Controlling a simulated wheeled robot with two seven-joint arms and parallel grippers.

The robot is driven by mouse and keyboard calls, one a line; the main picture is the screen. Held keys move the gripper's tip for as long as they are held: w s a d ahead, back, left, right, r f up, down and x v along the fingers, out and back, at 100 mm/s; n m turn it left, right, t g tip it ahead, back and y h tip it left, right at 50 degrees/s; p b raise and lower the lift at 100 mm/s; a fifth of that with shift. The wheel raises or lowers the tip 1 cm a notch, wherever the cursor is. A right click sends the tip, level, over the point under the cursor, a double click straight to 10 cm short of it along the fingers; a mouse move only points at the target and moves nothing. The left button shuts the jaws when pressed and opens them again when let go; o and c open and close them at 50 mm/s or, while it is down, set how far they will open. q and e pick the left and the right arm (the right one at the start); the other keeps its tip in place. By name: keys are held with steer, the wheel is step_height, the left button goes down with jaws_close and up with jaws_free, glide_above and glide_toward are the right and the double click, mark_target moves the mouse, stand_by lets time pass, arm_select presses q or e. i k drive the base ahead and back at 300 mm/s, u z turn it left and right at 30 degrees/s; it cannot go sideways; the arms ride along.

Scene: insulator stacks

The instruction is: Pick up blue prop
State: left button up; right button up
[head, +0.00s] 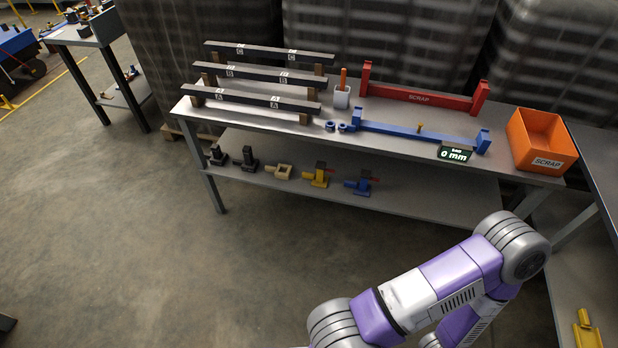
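A small blue prop (358,186) with a dark top part and a reddish bit sits on the lower shelf of the table, at the right end of a row of small pieces. Neither of my grippers shows in the head view. A purple and white arm of mine (440,290) crosses the lower right, and its gripper end is out of sight. Nothing is seen touching the blue prop.
The lower shelf (440,195) also holds yellow, beige and black pieces. Above it, the tabletop (375,145) carries dark labelled rails (265,72), a blue bar (410,134), a red bar (425,98) and an orange scrap bin (540,140). Floor in front is clear.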

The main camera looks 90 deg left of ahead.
mark_target(362, 188)
steer(key=u, duration=2.75)
